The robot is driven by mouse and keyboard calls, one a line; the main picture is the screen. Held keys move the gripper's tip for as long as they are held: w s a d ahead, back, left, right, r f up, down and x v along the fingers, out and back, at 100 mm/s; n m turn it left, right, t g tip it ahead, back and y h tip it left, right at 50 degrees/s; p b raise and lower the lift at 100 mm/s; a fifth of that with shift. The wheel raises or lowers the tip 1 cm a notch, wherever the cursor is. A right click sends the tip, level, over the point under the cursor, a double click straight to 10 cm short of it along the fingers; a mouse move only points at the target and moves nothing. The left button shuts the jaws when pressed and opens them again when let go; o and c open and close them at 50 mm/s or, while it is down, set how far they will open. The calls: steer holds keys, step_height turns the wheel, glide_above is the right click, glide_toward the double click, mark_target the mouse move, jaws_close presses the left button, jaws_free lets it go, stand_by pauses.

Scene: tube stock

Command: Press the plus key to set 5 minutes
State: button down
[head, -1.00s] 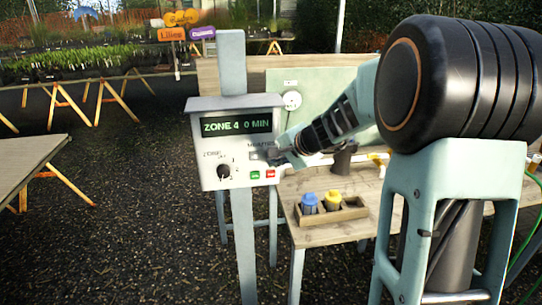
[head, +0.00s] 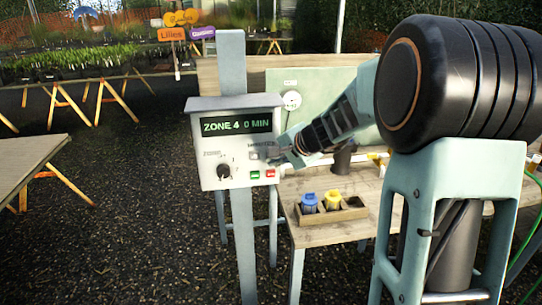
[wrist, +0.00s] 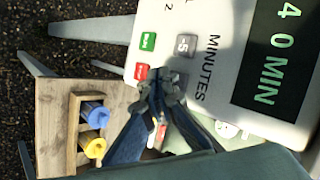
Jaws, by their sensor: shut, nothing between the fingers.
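The pale control box (head: 206,180) stands on a post. Its dark display (head: 236,126) reads "ZONE 4 0 MIN"; the wrist view shows part of this display (wrist: 277,55). In the wrist view a grey key (wrist: 185,45) that appears to read "-5" sits beside the word MINUTES. The plus key is not visible; my fingertips cover the panel beside the grey key. My gripper (wrist: 160,88) is shut and empty, its tips close in front of the box; it also shows at the box's right side in the head view (head: 284,157). I cannot tell whether it touches.
A green key (wrist: 148,41) and a red key (wrist: 141,71) lie close to the fingertips. A black knob (head: 223,171) is at the box's lower left. A wooden table (head: 312,235) stands to the right, with blue and yellow capped bottles (head: 333,200) in a tray.

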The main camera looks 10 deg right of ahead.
steer(key=shift+w, duration=0.15)
steer(key=shift+w, duration=0.3)
steer(key=shift+w, duration=0.35)
stand_by(0.5)
steer(key=shift+s, duration=0.15)
steer(key=shift+s+b, duration=0.65)
steer(key=s+b, duration=0.2)
steer(key=s, duration=0.3)
steer(key=shift+b, duration=0.35)
